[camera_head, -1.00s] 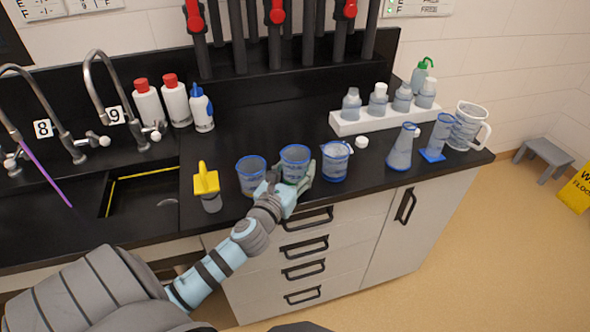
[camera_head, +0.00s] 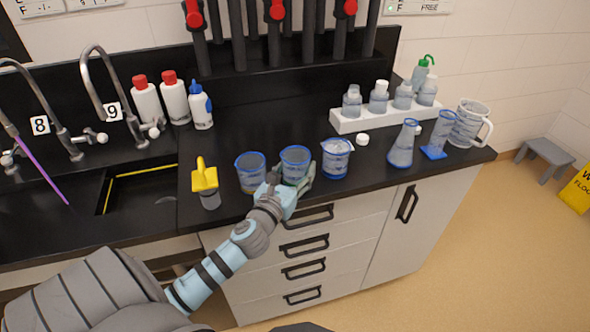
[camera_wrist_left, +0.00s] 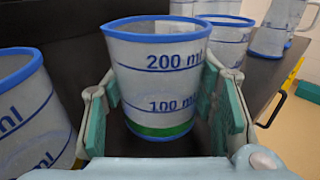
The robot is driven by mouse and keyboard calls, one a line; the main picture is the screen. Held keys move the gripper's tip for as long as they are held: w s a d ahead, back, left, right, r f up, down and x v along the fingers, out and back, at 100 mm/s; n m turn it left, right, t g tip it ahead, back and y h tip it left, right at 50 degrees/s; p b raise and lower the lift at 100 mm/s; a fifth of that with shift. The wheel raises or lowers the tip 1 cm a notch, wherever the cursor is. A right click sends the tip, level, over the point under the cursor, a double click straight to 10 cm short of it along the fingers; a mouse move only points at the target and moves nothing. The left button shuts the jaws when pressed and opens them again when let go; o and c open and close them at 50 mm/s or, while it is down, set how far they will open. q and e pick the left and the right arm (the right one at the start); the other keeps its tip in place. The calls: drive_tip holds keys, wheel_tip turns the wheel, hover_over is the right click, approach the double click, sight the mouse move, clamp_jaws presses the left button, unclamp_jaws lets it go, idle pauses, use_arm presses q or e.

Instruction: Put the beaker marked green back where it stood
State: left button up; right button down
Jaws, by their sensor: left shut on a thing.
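The beaker marked green (camera_head: 295,158) is clear with a blue rim, and it stands between two other beakers near the counter's front edge. In the left wrist view the same beaker (camera_wrist_left: 158,75) shows a green band at its base and looks upright. My left gripper (camera_head: 293,180) is shut on it, with a finger (camera_wrist_left: 98,118) on each side of its lower half. Whether its base touches the counter is hard to tell. My right gripper is in neither view.
One beaker (camera_head: 250,172) stands close on the left and another (camera_head: 335,160) on the right. A yellow-topped tool (camera_head: 206,182) is further left, beside the sink. A flask (camera_head: 403,145), a cylinder (camera_head: 440,135) and a jug (camera_head: 468,124) stand at right. Clear counter lies behind the beakers.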

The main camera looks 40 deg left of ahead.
use_arm(q)
drive_tip(key=shift+s+f, duration=0.1)
drive_tip(key=shift+f, duration=0.35)
drive_tip(key=shift+s+f+b, duration=0.2)
drive_tip(key=shift+f+b, duration=0.2)
drive_tip(key=shift+f, duration=0.1)
drive_tip(key=o, duration=1.4)
drive_tip(key=shift+c, duration=0.2)
drive_tip(key=shift+r, duration=0.1)
wheel_tip(320, 180, up, 12)
drive_tip(key=shift+w, duration=0.25)
